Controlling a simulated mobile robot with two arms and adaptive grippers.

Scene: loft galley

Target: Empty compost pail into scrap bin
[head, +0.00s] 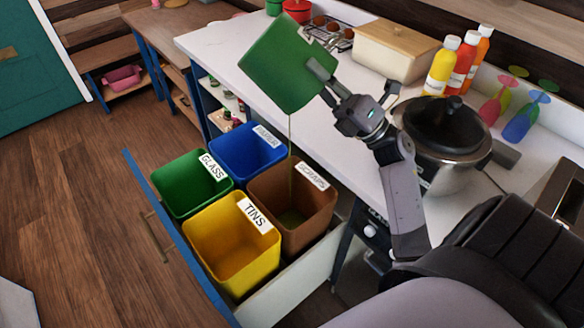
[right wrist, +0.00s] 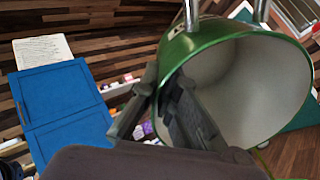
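The green compost pail (head: 284,66) is tipped far over, high above the brown scrap bin (head: 318,208) labelled SCRAPS. My right gripper (head: 322,80) is shut on the pail's wall at the rim. In the right wrist view, one finger is inside the pail (right wrist: 262,85) and one outside; the visible pale interior looks bare. A thin brownish strand runs from the pail down into the scrap bin, where a small greenish-brown patch (head: 290,217) shows. My left gripper is not in view.
Green GLASS (head: 180,190), blue (head: 240,158) and yellow TINS (head: 230,250) bins share the open drawer (head: 290,290) with the scrap bin. On the white counter (head: 215,45) stand a pressure cooker (head: 450,150), a bread box (head: 395,52) and sauce bottles (head: 440,70).

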